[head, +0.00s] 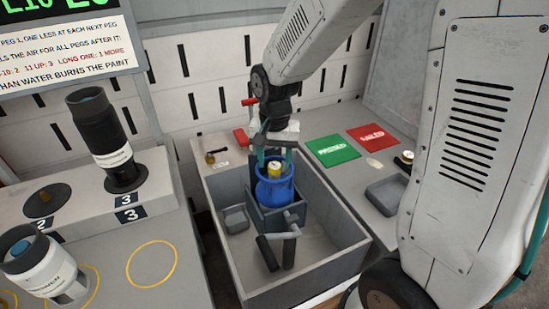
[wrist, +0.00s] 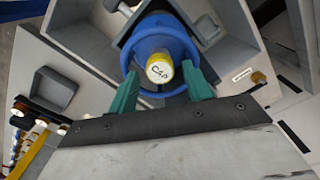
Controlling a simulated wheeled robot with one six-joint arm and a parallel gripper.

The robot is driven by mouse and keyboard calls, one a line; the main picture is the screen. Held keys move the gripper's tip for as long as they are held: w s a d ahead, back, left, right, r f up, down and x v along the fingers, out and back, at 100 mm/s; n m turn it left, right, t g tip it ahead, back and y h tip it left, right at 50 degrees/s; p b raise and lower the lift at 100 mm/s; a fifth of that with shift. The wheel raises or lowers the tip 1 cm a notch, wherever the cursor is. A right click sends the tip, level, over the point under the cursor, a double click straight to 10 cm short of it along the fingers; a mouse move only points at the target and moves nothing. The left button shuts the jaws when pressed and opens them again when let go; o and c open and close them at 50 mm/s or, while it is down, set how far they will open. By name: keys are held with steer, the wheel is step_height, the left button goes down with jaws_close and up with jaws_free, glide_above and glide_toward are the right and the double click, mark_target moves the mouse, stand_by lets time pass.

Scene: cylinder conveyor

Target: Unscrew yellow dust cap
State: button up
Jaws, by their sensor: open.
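The yellow dust cap (head: 274,168) sits upright on top of a blue cylinder (head: 275,190), inside the cylinder's collar. In the wrist view the yellow cap (wrist: 160,69) shows a pale top marked "CAP", within the blue ring (wrist: 163,45). The blue cylinder stands in a grey holder (head: 265,218) inside a large grey bin. My gripper (head: 275,155) points down just above the cylinder. In the wrist view its two green fingers (wrist: 162,92) are open, one on each side of the cap, with visible gaps. The cylinder's lower part is hidden by the holder.
The grey bin (head: 334,215) has raised walls and a handled clamp (head: 290,220) at the holder's front. A small grey tray (head: 234,218) lies left of the holder. Green (head: 332,150) and red (head: 374,139) pads lie to the right. A black cylinder (head: 105,145) stands at left.

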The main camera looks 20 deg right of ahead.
steer(key=m, duration=0.2)
steer(key=shift+m, duration=0.3)
steer(key=shift+f, duration=0.1)
steer(key=shift+f, duration=1.15)
jaws_close()
steer(key=n, duration=0.5)
steer(key=shift+n, duration=0.5)
